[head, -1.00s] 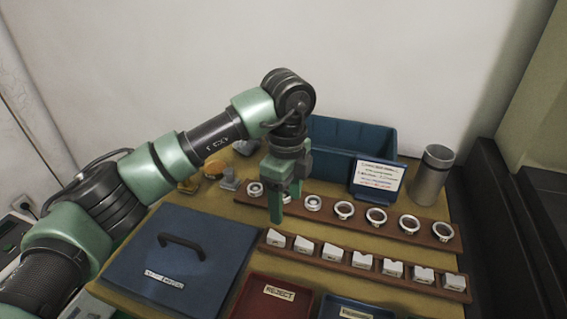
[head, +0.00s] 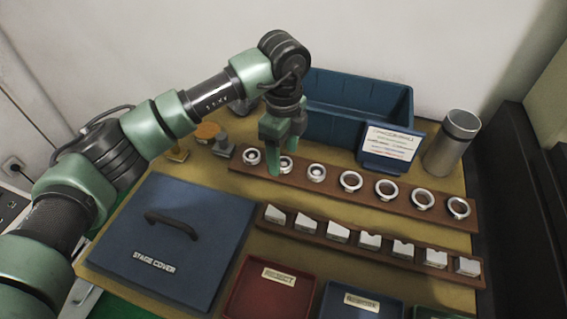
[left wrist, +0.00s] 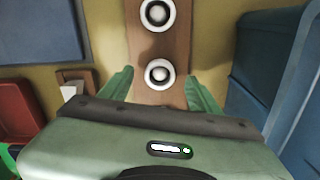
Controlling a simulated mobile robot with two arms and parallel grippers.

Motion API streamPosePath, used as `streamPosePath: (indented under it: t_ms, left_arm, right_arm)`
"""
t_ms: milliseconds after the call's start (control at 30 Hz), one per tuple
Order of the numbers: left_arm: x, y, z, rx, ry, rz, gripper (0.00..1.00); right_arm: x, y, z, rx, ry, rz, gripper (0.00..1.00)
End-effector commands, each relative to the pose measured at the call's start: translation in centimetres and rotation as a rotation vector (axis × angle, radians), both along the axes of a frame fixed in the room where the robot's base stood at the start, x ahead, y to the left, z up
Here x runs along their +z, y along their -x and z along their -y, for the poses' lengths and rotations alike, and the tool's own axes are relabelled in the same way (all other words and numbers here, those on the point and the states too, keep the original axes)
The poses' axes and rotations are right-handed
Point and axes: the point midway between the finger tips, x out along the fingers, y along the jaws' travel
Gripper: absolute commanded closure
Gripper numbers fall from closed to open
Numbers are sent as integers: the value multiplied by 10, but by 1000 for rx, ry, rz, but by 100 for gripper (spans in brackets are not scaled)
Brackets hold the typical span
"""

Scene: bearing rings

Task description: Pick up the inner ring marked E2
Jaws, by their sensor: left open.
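Small rings sit in a row on a brown rail; no marks on them are readable, so I cannot tell which is E2. The three left ones (head: 251,156), (head: 289,166), (head: 316,172) have white centres. My left gripper (head: 284,150) is open and empty above the second ring from the left, partly hiding it. In the left wrist view, a ring with a pale rim and grey centre (left wrist: 159,74) lies between the two spread fingers (left wrist: 160,90), apart from both. Another such ring (left wrist: 157,14) is farther up the rail. My right gripper is not in view.
Larger hollow rings (head: 386,188) continue along the rail (head: 404,206). Several white blocks (head: 337,232) stand on a front rail. A blue bin (head: 350,125), sign (head: 390,145) and metal cylinder (head: 452,143) are behind. The stage cover (head: 175,240) and red tray (head: 262,300) are in front.

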Motion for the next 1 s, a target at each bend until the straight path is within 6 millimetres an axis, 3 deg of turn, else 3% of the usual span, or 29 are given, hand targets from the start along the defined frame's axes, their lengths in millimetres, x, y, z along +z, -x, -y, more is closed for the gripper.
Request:
streamPosePath:
  t_ms: [100, 333, 500, 567, 833, 1000]
  left_arm:
    - [-14, 0, 0, 0, -1, 0, 37]
    - [-15, 0, 0, 0, -1, 0, 40]
    - [-15, 0, 0, 0, -1, 0, 88]
    - [-15, 0, 0, 0, -1, 0, 100]
    - [-13, 0, 0, 0, 0, 1, 100]
    - [-2, 0, 1, -1, 1, 2, 100]
  right_arm:
    - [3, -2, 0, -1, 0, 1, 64]
    - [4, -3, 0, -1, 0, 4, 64]
    - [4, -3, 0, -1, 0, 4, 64]
    - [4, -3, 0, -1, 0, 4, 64]
    - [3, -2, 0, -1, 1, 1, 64]
    - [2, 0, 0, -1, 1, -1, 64]
